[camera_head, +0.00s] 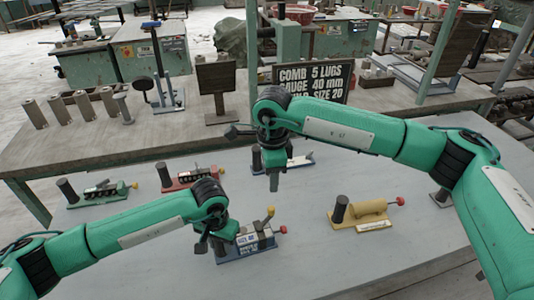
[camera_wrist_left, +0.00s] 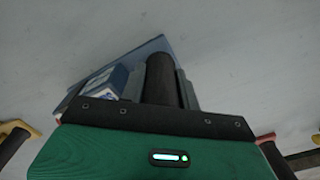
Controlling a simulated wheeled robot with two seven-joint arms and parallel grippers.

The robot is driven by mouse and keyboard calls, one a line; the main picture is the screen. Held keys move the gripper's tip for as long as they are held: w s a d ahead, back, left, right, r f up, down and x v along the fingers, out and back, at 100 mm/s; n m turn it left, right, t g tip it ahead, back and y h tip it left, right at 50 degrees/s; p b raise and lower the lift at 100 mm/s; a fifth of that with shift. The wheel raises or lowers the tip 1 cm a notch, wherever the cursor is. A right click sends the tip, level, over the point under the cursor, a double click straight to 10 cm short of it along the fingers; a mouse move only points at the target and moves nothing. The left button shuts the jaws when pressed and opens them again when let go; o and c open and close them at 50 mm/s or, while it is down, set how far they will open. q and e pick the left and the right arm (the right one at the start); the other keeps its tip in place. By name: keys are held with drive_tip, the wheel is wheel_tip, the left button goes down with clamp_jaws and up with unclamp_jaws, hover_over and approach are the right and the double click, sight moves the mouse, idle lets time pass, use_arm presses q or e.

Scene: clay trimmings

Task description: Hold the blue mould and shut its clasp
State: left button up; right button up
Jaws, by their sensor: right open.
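The blue mould (camera_head: 249,247) stands on the near grey table, with a white label on its front. A yellow knob on a raised lever (camera_head: 269,214) and a red knob (camera_head: 283,229) show at its right end. My left gripper (camera_head: 216,246) is low at its left end. In the left wrist view the dark upright post (camera_wrist_left: 160,78) of the mould stands between the left fingers, which sit close on both sides and look shut on it. My right gripper (camera_head: 273,183) points down, open and empty, behind and above the blue mould.
A yellow mould (camera_head: 366,212) stands to the right, green (camera_head: 97,194) and red (camera_head: 187,178) moulds to the left. Another blue-based mould (camera_head: 296,162) is partly behind my right gripper. A sign (camera_head: 312,82) stands on the rear bench.

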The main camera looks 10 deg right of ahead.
use_arm(q)
drive_tip(key=o, duration=0.4)
